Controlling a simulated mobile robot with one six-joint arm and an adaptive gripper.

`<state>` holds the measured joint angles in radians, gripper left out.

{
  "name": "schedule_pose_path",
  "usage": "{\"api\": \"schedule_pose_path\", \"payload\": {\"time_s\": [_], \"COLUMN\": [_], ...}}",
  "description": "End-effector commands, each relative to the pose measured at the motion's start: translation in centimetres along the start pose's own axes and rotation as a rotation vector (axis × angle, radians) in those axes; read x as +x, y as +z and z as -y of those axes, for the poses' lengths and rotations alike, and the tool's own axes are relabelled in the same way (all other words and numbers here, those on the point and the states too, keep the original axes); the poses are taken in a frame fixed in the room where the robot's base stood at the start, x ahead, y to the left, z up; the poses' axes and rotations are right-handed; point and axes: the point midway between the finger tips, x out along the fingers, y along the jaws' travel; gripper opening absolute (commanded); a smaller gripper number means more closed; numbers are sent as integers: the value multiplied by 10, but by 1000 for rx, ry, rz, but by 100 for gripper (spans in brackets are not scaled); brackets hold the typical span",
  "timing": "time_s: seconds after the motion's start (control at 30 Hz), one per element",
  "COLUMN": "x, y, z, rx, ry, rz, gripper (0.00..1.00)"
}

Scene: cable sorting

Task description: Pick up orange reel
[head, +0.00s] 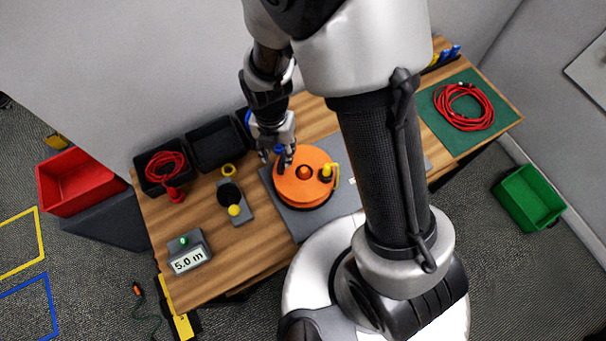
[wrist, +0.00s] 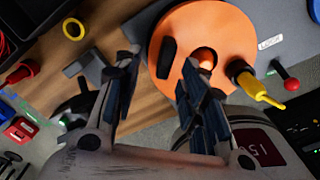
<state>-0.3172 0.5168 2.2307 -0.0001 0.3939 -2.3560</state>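The orange reel (head: 299,191) is a thick disc with an orange knob at its centre and a yellow-tipped black piece on its right side. It sits on a grey plate on the wooden table. In the wrist view the reel (wrist: 225,30) fills the upper middle. My gripper (head: 277,161) is over the far left edge of the reel in the head view. In the wrist view my gripper (wrist: 158,78) has its fingers spread with nothing between them. One finger overlaps the reel and the other is beside its left edge. I cannot tell whether either touches it.
Black bins (head: 215,146) stand at the back left, one with a red cable (head: 166,165). A "5.0 m" display (head: 188,258) is at the front left. A red cable coil (head: 463,107) lies on a green mat (head: 492,134) to the right. Red (head: 72,180) and green (head: 531,197) crates flank the table.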

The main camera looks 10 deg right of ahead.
Motion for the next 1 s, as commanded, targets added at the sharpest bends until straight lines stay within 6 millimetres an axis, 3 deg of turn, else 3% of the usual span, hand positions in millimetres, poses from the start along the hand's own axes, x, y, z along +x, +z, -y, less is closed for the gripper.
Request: {"api": "schedule_pose_path", "payload": {"time_s": [0.17, 0.47, 0.7, 1.0], "x": [12, 53, 52, 52], "y": [0, 2, 2, 2], "z": [3, 8, 7, 7], "rx": [1, 0, 0, 0], "ry": [-1, -1, 0, 0], "rz": [-1, -1, 0, 0], "gripper": [38, 38, 38, 18]}}
